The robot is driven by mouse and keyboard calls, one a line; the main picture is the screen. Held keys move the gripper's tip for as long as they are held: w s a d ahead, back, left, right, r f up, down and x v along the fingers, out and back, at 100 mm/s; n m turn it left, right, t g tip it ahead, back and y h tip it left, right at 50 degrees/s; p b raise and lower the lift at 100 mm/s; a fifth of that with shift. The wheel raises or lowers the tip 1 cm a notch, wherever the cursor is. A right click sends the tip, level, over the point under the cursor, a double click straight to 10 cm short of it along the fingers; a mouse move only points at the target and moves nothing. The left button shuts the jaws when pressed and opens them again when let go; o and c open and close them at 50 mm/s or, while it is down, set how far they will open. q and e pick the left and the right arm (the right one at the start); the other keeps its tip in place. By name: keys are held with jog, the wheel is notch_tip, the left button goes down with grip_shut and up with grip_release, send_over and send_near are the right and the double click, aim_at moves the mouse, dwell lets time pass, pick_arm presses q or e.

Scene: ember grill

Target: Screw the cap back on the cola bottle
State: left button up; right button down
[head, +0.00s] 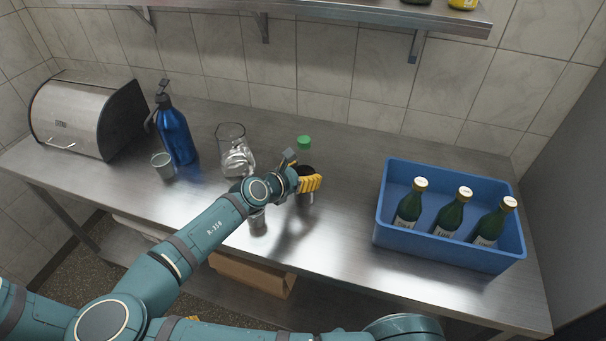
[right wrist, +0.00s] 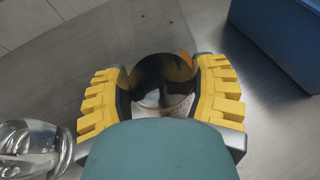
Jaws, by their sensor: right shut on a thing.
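My left gripper cannot be made out.
A glass jug (head: 231,137) stands left of the bottle, with a small metal cup (head: 257,219) in front. A blue spray bottle (head: 177,135), a grey cup (head: 162,165) and a bread bin (head: 75,118) are farther left. A blue crate (head: 400,238) with green bottles stands right.

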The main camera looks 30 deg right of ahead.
dwell(0.3)
jog(key=shift+c, duration=0.3)
grip_release()
jog(key=shift+f, duration=0.15)
